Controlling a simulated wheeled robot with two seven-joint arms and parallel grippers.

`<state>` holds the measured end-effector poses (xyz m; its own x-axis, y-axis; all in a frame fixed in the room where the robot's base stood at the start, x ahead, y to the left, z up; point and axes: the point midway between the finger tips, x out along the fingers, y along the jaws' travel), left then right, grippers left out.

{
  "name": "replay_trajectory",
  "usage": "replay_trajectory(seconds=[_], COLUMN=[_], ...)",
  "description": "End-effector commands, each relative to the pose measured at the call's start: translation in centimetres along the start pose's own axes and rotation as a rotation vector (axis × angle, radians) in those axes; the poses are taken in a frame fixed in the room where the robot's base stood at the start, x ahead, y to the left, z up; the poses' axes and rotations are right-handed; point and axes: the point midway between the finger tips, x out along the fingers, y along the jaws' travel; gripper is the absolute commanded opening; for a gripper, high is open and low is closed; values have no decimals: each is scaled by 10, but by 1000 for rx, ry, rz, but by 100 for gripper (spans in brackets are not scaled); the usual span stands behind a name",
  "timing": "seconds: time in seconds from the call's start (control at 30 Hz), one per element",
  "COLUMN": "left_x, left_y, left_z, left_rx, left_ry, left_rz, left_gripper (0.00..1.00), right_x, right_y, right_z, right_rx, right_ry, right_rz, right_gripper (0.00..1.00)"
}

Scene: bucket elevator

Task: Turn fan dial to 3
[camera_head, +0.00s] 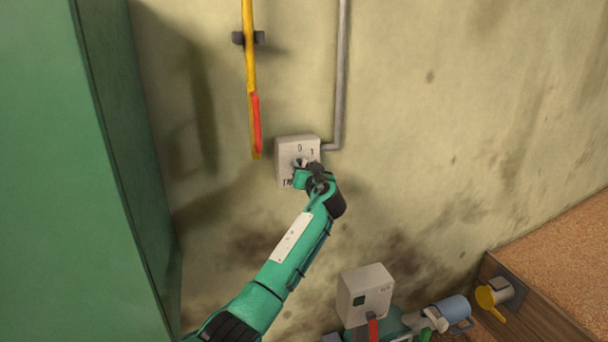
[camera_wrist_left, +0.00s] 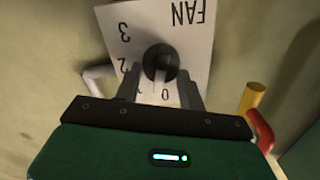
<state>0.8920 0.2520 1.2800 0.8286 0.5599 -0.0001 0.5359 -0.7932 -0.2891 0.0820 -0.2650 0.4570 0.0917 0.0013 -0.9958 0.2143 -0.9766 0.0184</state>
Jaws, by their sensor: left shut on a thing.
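The fan dial box (camera_head: 284,151) is a pale plate on the wall with numbers around a dark round knob. In the left wrist view the plate (camera_wrist_left: 190,40) appears upside down, with FAN, 3, 2 and 0 readable. My left gripper (camera_head: 302,168) reaches up to the box from below. Its two fingers, seen in the left wrist view (camera_wrist_left: 160,88), straddle the knob (camera_wrist_left: 160,60) and are shut on it. The knob's grip bar lies between the fingers and points towards the 0 side; its exact setting is partly hidden. My right gripper cannot be made out.
A yellow and red pole (camera_head: 251,80) hangs left of the box, and a grey conduit (camera_head: 342,75) runs up on its right. A green cabinet (camera_head: 60,170) stands at left. A grey-white box (camera_head: 365,292) and a blue mug-like item (camera_head: 455,309) are at lower right.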

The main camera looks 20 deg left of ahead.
Motion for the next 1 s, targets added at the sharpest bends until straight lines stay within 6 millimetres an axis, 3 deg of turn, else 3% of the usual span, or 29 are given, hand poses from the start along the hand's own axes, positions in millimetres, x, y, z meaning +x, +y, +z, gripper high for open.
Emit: replay_trajectory(seconds=[0.1,0.4,1.0], left_x=[0,0,0], left_y=[2,4,7], left_z=[3,2,3], left_rx=[108,395,967], left_ry=[1,-1,0], left_rz=[0,1,1], left_gripper=[18,18,18], right_x=[12,22,17], right_y=[0,0,-5], right_z=[1,2,0], right_rx=[0,1,3], right_ry=[0,0,1], right_rz=[1,1,-5], right_gripper=[35,35,35])
